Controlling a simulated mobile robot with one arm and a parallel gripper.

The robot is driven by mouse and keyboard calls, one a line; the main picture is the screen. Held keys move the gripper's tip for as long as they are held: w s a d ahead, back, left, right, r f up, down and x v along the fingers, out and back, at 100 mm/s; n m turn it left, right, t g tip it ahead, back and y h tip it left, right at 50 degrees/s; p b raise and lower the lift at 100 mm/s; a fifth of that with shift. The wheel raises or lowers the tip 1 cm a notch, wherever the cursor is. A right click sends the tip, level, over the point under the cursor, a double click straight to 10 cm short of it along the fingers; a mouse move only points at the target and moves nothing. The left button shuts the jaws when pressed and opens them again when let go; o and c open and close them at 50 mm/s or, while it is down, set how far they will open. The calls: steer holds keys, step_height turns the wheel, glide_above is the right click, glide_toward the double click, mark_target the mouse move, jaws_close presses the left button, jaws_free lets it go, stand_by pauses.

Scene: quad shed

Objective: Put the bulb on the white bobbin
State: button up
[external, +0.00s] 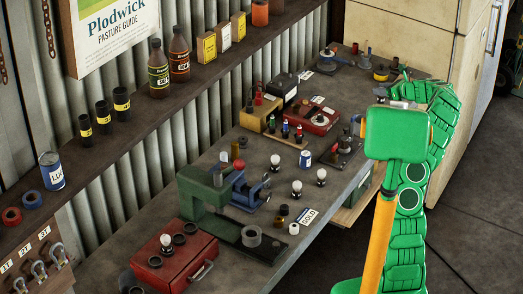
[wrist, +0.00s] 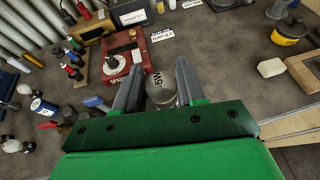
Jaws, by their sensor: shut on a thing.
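My gripper (wrist: 160,72) is shut on a grey, rounded piece marked "5W", which I take to be the bulb (wrist: 161,97). It sits between the two grey fingers in the wrist view, and its lower end is hidden by my green gripper body. I cannot tell for sure which thing is the white bobbin.
A red box (wrist: 121,68) with a label beside it stands just beyond the left finger. A yellow tub (wrist: 288,33) and a cream block (wrist: 270,67) are to the right. Other white bulbs (external: 297,188) stand along the bench near a green vise-like tool (external: 200,192).

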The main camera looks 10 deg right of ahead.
steer(key=shift+w+d+f, duration=0.3)
steer(key=shift+w+f, duration=0.85)
steer(key=shift+w+d+f, duration=0.25)
steer(key=shift+w+f, duration=0.95)
steer(key=shift+w+d+f, duration=0.3)
steer(key=shift+w+f, duration=0.85)
steer(key=shift+d+f, duration=0.1)
steer(key=shift+f, duration=1.5)
steer(key=shift+f, duration=0.1)
steer(key=o, duration=1.1)
steer(key=shift+c, duration=0.2)
steer(key=shift+s+d+r, duration=0.3)
steer(key=shift+r, duration=0.1)
steer(key=v, duration=1.1)
